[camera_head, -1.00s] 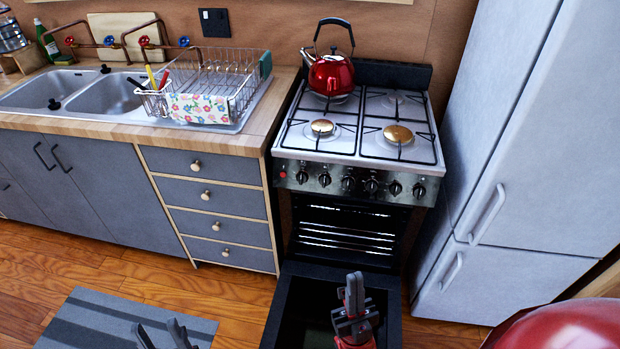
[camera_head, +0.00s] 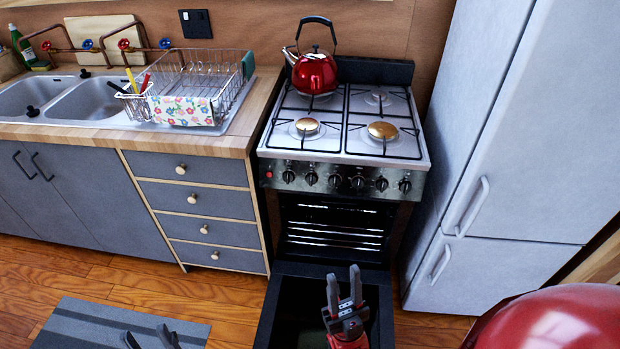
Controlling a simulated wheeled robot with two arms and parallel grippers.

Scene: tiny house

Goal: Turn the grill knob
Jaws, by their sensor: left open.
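The stove (camera_head: 340,150) has a row of several dark knobs (camera_head: 334,180) along its front panel (camera_head: 320,172). I cannot tell which knob is the grill knob. The oven door (camera_head: 285,300) is folded down and open below the panel, with racks showing in the oven (camera_head: 332,232). My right gripper (camera_head: 344,285) is over the open door, below and apart from the knobs, with its fingers pointing up and a gap between them, empty. My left gripper (camera_head: 149,338) is at the bottom left edge above the mat, open and only partly in view.
A red kettle (camera_head: 315,73) stands on the rear left burner. A grey fridge (camera_head: 500,150) stands close on the right. Drawers (camera_head: 195,200) and a counter with a dish rack (camera_head: 200,95) are on the left. A striped mat (camera_head: 85,325) lies on the floor.

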